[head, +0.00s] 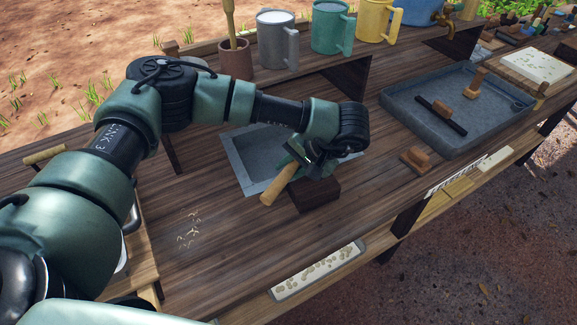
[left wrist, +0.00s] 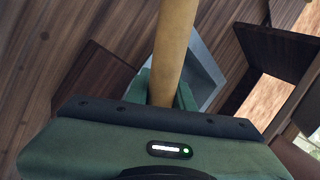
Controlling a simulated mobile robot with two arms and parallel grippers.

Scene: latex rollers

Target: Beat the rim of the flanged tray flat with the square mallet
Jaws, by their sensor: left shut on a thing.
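My left gripper (head: 312,160) is shut on a pale wooden handle (head: 278,186), which sticks out to the lower left, tilted. The handle also runs up through the left wrist view (left wrist: 174,45). The mallet's head is not clearly seen. A grey flanged tray (head: 235,165) with a flat rim lies on the bench behind and under the gripper; the arm hides part of it. Its edge also shows in the left wrist view (left wrist: 205,70). A dark brown block (head: 318,194) is just below the gripper; I cannot tell whether the handle joins it. My right gripper is not in view.
A large grey tray (head: 440,135) with wooden-handled tools stands at the right, with a small wooden-handled tool (head: 415,160) before it. Mugs (head: 277,42) line a raised shelf behind. Bench (head: 215,265) left of the block is mostly clear.

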